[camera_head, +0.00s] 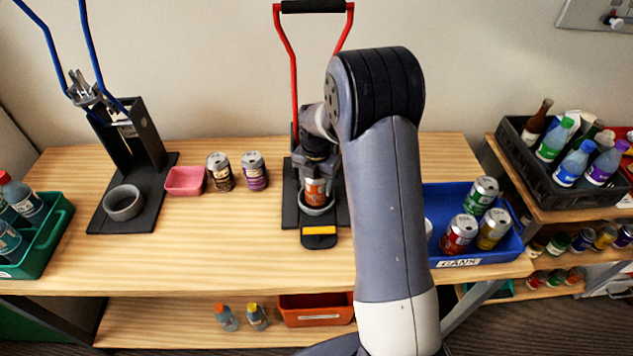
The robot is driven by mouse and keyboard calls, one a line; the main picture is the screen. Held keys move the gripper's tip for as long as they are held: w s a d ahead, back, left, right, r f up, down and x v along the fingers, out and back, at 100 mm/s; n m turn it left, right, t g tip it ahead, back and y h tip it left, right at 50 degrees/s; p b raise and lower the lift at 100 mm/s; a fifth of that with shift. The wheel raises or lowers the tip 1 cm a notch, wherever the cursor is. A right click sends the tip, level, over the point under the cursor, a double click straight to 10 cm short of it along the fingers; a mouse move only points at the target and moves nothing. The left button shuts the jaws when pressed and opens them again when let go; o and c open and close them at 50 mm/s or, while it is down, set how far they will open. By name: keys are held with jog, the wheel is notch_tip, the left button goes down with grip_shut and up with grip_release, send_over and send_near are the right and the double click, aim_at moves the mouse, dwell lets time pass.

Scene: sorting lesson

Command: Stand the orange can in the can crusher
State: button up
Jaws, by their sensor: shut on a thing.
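The orange can (315,191) stands upright at the grey ring cup of the red-handled can crusher (292,207), in the middle of the bench. My gripper (316,170) comes down over the can's top from above and is shut on it. The can's lower end is inside or just above the cup's rim; I cannot tell whether it touches the bottom. My arm hides the crusher's right side and part of its upright. The red handle is raised.
A blue-handled crusher (95,215) stands at left. A pink tray (185,181), a brown can (220,172) and a purple can (254,171) stand between the crushers. A blue bin (458,263) of cans is at right. A green crate (50,245) holds bottles. The front bench is clear.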

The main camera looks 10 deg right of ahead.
jog(key=shift+f, duration=0.3)
jog(key=o, duration=1.3)
jog(key=shift+r, duration=0.15)
jog(key=shift+r, duration=0.3)
notch_tip(320, 180, up, 12)
jog(key=shift+f+b, duration=0.1)
jog(key=shift+b, duration=0.25)
